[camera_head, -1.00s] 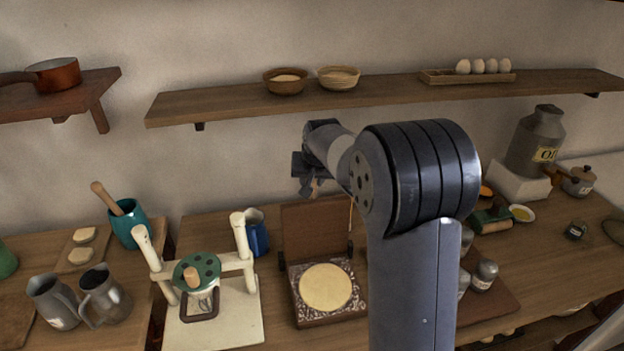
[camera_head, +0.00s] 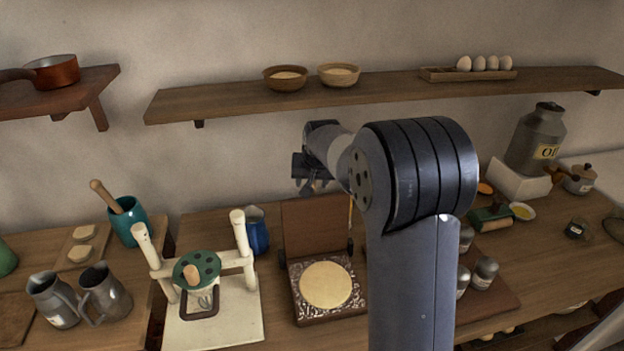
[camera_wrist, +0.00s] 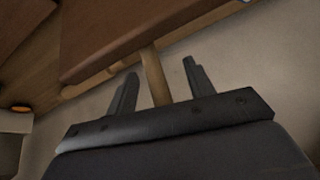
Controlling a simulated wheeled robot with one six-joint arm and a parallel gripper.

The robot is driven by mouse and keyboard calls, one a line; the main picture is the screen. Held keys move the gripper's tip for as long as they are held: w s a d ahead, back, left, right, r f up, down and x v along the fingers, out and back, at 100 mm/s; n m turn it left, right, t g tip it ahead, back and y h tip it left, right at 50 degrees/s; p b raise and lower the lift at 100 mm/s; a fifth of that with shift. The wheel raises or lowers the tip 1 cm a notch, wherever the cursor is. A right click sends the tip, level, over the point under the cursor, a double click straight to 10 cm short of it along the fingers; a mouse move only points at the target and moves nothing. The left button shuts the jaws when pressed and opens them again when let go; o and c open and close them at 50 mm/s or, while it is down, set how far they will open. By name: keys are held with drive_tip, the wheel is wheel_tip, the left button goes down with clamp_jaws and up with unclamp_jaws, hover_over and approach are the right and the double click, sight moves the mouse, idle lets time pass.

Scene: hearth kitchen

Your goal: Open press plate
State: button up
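The press (camera_head: 297,313) stands on the counter in the head view. Its brown upper plate (camera_head: 312,222) is raised, upright at the back. A round pale flat dough (camera_head: 326,285) lies on the lower plate. My gripper (camera_head: 306,188) is above the raised plate, near the wall. In the wrist view my gripper (camera_wrist: 158,85) has its two fingers apart, with a wooden handle (camera_wrist: 154,76) between them. The handle runs out from the brown plate (camera_wrist: 125,35). No contact between fingers and handle can be seen.
A white stand with a green disc (camera_head: 197,269) and a blue jug (camera_head: 257,232) are left of the press. Metal shakers (camera_head: 485,272) stand to the right. A wall shelf (camera_head: 380,93) with bowls and eggs runs above my gripper.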

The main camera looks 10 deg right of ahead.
sight(317, 210)
drive_tip(key=shift+r, duration=0.15)
drive_tip(key=shift+r, duration=0.25)
drive_tip(key=b+v, duration=0.1)
drive_tip(key=v, duration=0.9)
drive_tip(key=shift+s+b, duration=0.15)
drive_tip(key=shift+b, duration=0.2)
drive_tip(key=p+x, duration=0.1)
drive_tip(key=x, duration=0.9)
drive_tip(key=shift+w+f+p, duration=0.2)
drive_tip(key=shift+w+p, duration=0.05)
drive_tip(key=shift+p, duration=0.15)
drive_tip(key=shift+r, duration=0.1)
